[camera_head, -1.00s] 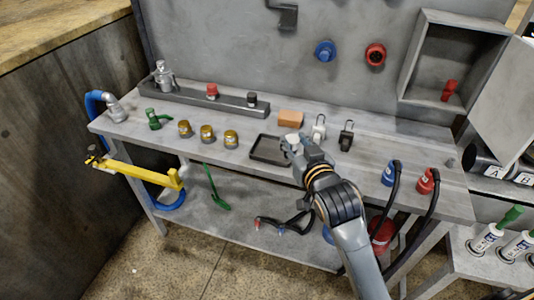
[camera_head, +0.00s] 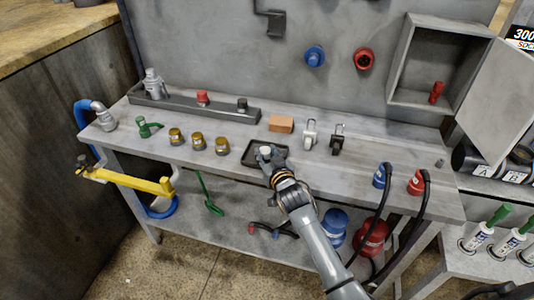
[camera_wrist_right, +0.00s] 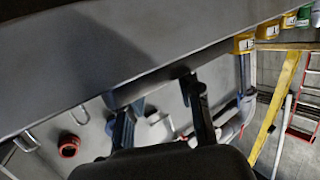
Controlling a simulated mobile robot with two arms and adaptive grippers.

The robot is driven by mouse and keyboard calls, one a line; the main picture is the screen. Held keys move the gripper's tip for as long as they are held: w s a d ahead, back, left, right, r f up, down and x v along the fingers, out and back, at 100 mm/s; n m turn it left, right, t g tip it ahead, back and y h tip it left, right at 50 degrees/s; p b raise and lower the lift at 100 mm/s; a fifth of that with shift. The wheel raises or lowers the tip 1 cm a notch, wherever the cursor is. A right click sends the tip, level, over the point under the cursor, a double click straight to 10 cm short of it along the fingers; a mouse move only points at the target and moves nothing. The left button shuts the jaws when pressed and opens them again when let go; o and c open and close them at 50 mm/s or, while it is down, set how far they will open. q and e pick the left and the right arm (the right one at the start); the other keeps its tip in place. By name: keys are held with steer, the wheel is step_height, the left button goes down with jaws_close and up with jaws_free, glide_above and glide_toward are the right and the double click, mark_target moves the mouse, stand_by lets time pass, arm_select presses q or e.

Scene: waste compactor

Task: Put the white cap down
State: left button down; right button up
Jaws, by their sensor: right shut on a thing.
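The white cap (camera_head: 265,149) shows as a small pale piece at the tip of my right gripper (camera_head: 270,157) in the head view. The right gripper is shut on it, over the shallow black tray (camera_head: 247,156) on the workbench. I cannot tell whether the cap touches the tray. In the right wrist view the fingers of the right gripper (camera_wrist_right: 162,112) stand apart, and the cap cannot be made out between them. My left gripper is not in view.
Several brass-coloured fittings (camera_head: 198,141) stand left of the tray. An orange block (camera_head: 281,124) lies behind it. Two padlock-like pieces, one white (camera_head: 310,134) and one black (camera_head: 337,140), lie to its right.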

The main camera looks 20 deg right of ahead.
steer(key=shift+f, duration=0.2)
steer(key=o, duration=0.8)
steer(key=shift+r, duration=0.15)
steer(key=s+r, duration=0.2)
steer(key=s, duration=0.9)
steer(key=shift+s+r, duration=0.2)
steer(key=shift+s, duration=0.2)
